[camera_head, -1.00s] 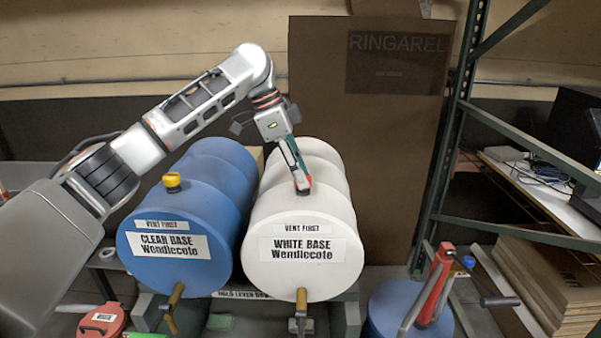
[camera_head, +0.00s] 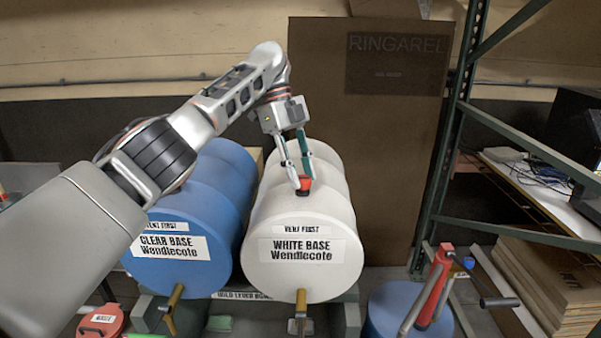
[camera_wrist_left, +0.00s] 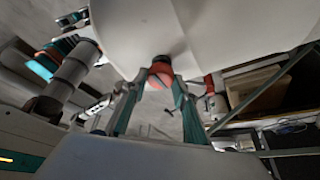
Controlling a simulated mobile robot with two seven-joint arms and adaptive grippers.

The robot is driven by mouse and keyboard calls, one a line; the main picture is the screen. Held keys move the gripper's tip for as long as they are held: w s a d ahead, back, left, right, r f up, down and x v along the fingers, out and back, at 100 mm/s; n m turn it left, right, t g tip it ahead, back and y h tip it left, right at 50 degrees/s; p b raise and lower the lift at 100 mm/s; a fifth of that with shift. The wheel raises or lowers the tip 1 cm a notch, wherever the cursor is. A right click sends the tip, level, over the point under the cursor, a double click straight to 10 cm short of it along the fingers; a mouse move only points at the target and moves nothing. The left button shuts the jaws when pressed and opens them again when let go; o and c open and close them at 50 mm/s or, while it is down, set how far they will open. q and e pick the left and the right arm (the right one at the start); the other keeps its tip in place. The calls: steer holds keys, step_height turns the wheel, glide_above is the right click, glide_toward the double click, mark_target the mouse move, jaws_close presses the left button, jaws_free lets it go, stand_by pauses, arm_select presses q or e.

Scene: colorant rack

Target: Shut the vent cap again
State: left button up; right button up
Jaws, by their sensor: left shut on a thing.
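The white drum (camera_head: 300,215) labelled WHITE BASE lies on its side in the rack, its round front facing me. A red vent cap (camera_head: 304,184) sits on top of it near the front. My left gripper (camera_head: 303,182) comes down from above with its fingers on either side of the cap and is shut on it. In the left wrist view the red cap (camera_wrist_left: 161,74) shows between the two fingertips, against the white drum (camera_wrist_left: 190,40). I cannot tell how tightly the cap is seated.
A blue drum (camera_head: 205,215) labelled CLEAR BASE lies to the left, partly behind my left arm. Brass taps (camera_head: 301,305) stick out below the drums. A blue drum with a red hand pump (camera_head: 436,285) stands at the lower right. A green shelf frame (camera_head: 455,130) rises at the right.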

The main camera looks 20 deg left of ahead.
arm_select(q)
steer(key=shift+m, duration=0.4)
stand_by(0.3)
steer(key=o, duration=1.1)
steer(key=shift+a+n, duration=0.1)
steer(key=shift+n, duration=0.3)
